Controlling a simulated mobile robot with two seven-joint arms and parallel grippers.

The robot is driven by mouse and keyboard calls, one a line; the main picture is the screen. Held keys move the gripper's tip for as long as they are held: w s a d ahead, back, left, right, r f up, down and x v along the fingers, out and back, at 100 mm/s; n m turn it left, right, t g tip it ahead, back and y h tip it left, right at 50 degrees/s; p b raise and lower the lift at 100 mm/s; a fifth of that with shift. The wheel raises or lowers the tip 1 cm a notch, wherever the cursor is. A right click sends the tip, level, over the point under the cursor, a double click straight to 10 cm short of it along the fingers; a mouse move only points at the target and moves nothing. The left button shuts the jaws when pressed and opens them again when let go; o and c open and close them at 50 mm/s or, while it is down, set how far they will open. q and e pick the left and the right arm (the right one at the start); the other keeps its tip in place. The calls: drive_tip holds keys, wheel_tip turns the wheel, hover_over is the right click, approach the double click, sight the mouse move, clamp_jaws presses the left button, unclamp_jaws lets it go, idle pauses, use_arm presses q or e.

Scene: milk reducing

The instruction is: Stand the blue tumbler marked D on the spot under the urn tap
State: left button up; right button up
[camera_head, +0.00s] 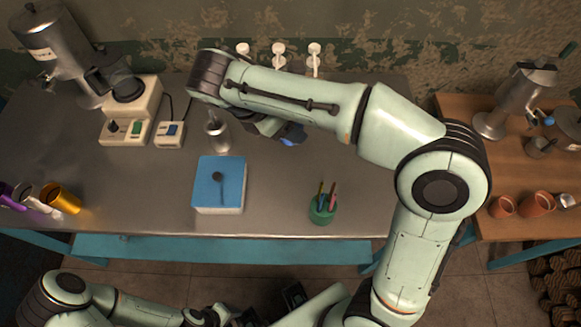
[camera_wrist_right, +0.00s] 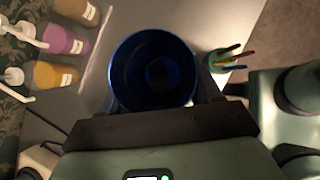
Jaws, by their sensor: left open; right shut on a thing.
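The blue tumbler (camera_wrist_right: 153,70) is held in my right gripper (camera_wrist_right: 160,105). The right wrist view looks into its dark open mouth. In the head view only a small blue part of it (camera_head: 290,140) shows below my right arm; its D mark is hidden. My left gripper (camera_head: 270,305) is open and empty at the bottom of the head view, in front of the table. A tall metal urn (camera_head: 50,45) with a label and a small tap stands at the back left. The spot under a tap cannot be made out.
A white machine (camera_head: 130,110) stands beside the urn. A metal cup (camera_head: 217,133), a blue-topped block (camera_head: 219,190) and a green pen pot (camera_head: 322,210) stand on the steel table (camera_head: 275,205). A gold tumbler (camera_head: 64,199) is at left. Another metal vessel (camera_head: 522,95) stands on the wooden table.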

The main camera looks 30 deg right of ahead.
use_arm(q)
drive_tip(key=shift+s+f+b, duration=0.3)
drive_tip(key=shift+f+b, duration=0.35)
drive_tip(key=shift+f, duration=0.05)
drive_tip(key=shift+s+f+b, duration=0.3)
drive_tip(key=shift+f+b, duration=0.3)
drive_tip(key=shift+f, duration=0.15)
drive_tip(key=shift+s+f+b, duration=0.3)
drive_tip(key=shift+f+b, duration=0.35)
drive_tip(key=shift+f, duration=0.05)
use_arm(e)
drive_tip(key=shift+s+f, duration=0.15)
drive_tip(key=shift+f, duration=9.7)
drive_tip(key=shift+f, duration=0.15)
drive_tip(key=o, duration=1.1)
